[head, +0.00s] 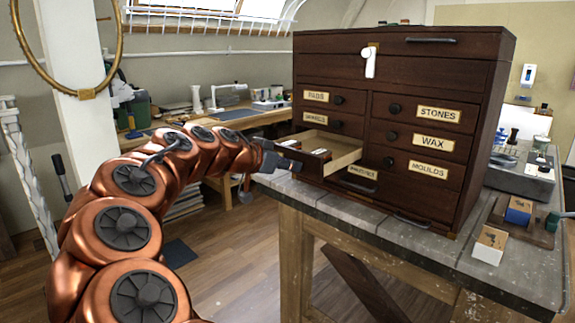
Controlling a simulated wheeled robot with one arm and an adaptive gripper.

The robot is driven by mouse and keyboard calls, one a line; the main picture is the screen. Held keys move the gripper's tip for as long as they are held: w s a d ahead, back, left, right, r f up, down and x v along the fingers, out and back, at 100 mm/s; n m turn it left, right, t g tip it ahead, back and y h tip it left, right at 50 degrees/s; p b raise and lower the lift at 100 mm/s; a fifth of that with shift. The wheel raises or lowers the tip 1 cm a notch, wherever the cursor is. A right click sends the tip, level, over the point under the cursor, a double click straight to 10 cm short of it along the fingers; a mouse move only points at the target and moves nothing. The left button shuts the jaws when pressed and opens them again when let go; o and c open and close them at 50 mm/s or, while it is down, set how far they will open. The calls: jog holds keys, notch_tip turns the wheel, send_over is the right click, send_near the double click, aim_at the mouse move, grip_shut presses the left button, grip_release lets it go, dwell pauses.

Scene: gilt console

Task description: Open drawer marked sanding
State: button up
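A dark wooden tool chest (455,87) with labelled drawers stands on the workbench. In its left column, the third drawer down (345,150) is pulled partly out, showing its pale inside and some small items. Its front and label are mostly hidden or too small to read, so I cannot tell if it says sanding. My gripper (283,160) is at the front of this drawer, at the end of the copper-coloured arm. The fingers are small and dark, and I cannot tell whether they are closed on the knob.
Closed drawers read STONES (439,114), WAX (433,142) and MOULDS (429,168). The grey workbench top (385,222) extends in front of the chest. Open floor lies left of the bench.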

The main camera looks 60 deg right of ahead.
jog(key=o, duration=0.3)
jog(key=shift+a, duration=0.1)
jog(key=v, duration=1.1)
jog(key=shift+a+r, duration=0.2)
jog(key=shift+a, duration=0.15)
dwell(0.3)
jog(key=s+a+f+n+t+y, duration=0.25)
jog(key=a+f+n+y, duration=0.3)
jog(key=a+f, duration=0.5)
jog(key=s+a+f+n+t+y, duration=0.1)
jog(key=s+a+f+n+y, duration=0.4)
jog(key=a+f, duration=0.55)
jog(key=s+a+f+n+g+y, duration=0.1)
jog(key=s+a+f+n, duration=0.15)
jog(key=a, duration=0.35)
jog(key=s+a+f+n+y, duration=0.1)
jog(key=s+a+f+n, duration=0.1)
jog(key=a+n, duration=0.25)
jog(key=s+a+f+n+g+y, duration=0.1)
jog(key=s+a+f+n, duration=0.2)
jog(key=a, duration=0.3)
jog(key=s+p+v, duration=0.2)
jog(key=p+v, duration=1)
jog(key=v, duration=0.1)
jog(key=shift+a+r+n, duration=0.3)
jog(key=shift+a+n, duration=0.05)
jog(key=shift+a, duration=0.35)
